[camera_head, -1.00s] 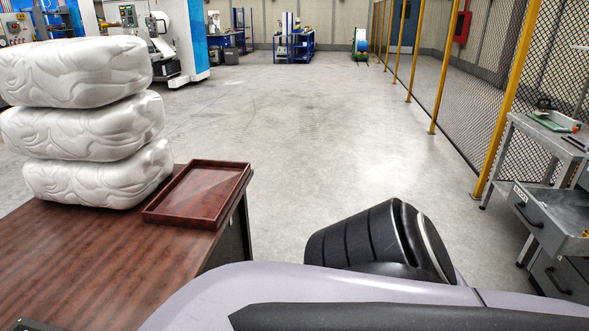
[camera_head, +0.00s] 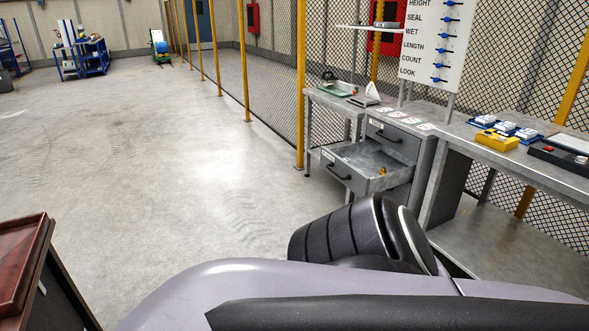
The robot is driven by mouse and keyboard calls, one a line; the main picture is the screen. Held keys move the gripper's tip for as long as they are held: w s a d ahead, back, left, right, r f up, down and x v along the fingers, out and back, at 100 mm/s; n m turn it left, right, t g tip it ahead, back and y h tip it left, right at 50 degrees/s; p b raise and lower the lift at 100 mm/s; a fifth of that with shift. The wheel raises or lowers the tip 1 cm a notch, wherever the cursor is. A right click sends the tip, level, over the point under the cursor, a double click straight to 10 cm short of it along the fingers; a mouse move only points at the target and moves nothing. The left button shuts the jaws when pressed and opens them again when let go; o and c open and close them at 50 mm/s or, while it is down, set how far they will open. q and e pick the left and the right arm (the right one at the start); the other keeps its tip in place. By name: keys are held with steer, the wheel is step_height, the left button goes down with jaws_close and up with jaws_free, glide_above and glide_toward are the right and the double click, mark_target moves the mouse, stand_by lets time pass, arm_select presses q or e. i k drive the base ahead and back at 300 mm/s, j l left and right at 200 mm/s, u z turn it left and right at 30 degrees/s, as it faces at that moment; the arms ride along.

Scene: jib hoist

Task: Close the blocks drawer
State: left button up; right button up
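A grey metal drawer (camera_head: 338,178) stands pulled out of a grey drawer cabinet at the right. It has a dark bar handle on its front and a small label too small to read for certain. A small yellow object (camera_head: 382,171) lies inside it. Another drawer (camera_head: 390,141) above it is shut and also has a dark handle. My own body and a dark arm part fill the lower middle of the view. Neither of my grippers is in view.
A workbench (camera_head: 540,172) with yellow and blue items extends right of the cabinet. A board (camera_head: 436,45) with labelled blue knobs stands behind. A wooden table with a red-brown tray (camera_head: 22,265) is at lower left. Open floor (camera_head: 170,160) lies between.

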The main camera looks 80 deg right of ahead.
mark_target(369, 156)
steer(key=z, duration=2.95)
steer(key=i+z, duration=0.1)
steer(key=i, duration=0.65)
steer(key=i+z, duration=0.15)
steer(key=i, duration=0.6)
steer(key=i+z, duration=0.1)
steer(key=i, duration=0.65)
steer(key=i+j+z, duration=0.1)
steer(key=i, duration=0.65)
steer(key=j, duration=0.1)
